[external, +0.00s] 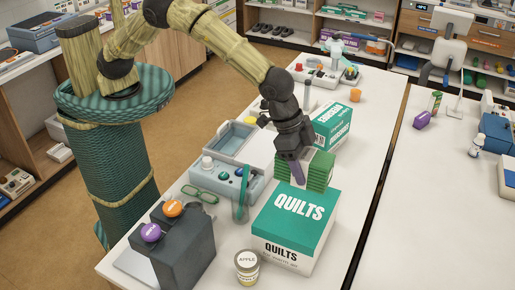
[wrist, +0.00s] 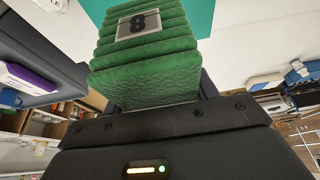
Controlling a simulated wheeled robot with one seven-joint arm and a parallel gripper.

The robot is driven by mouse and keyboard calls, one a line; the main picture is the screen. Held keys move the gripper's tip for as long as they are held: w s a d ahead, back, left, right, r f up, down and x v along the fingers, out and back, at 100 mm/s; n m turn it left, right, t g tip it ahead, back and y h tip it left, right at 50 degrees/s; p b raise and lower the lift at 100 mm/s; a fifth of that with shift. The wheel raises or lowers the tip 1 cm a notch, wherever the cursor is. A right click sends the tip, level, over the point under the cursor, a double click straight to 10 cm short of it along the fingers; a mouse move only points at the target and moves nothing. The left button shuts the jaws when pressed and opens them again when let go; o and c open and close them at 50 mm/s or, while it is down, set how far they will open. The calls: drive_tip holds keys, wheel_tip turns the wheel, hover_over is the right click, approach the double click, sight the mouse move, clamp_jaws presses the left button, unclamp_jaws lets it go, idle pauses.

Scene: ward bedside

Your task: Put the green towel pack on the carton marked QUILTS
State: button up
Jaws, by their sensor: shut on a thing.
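The green towel pack (external: 320,172) is a ribbed, folded stack; in the wrist view the pack (wrist: 145,50) carries a label with an 8. My gripper (external: 297,170) points down and is shut on the pack. The carton marked QUILTS (external: 290,235) is white with a teal lid and stands on the table. The pack is over the far part of its lid; I cannot tell whether it touches. A bit of teal (wrist: 203,18) shows beyond the pack in the wrist view. The fingertips are mostly hidden by the pack.
Another teal and white carton (external: 335,122) stands just behind the pack. A grey-blue device (external: 225,185) with knobs is left of the carton. A dark box with round lids (external: 175,245) and a jar marked APPLE (external: 247,267) stand at the front. The right table is mostly clear.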

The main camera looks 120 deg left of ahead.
drive_tip(key=shift+f+p, duration=1.25)
drive_tip(key=shift+f, duration=1.85)
wheel_tip(320, 180, down, 4)
drive_tip(key=shift+r+p, duration=0.2)
drive_tip(key=shift+p, duration=0.7)
drive_tip(key=shift+w+f, duration=0.1)
drive_tip(key=shift+f, duration=0.05)
drive_tip(key=shift+s, duration=0.2)
drive_tip(key=o, duration=1.1)
drive_tip(key=shift+w+f, duration=0.1)
drive_tip(key=shift+f, duration=0.05)
drive_tip(key=shift+o, duration=0.2)
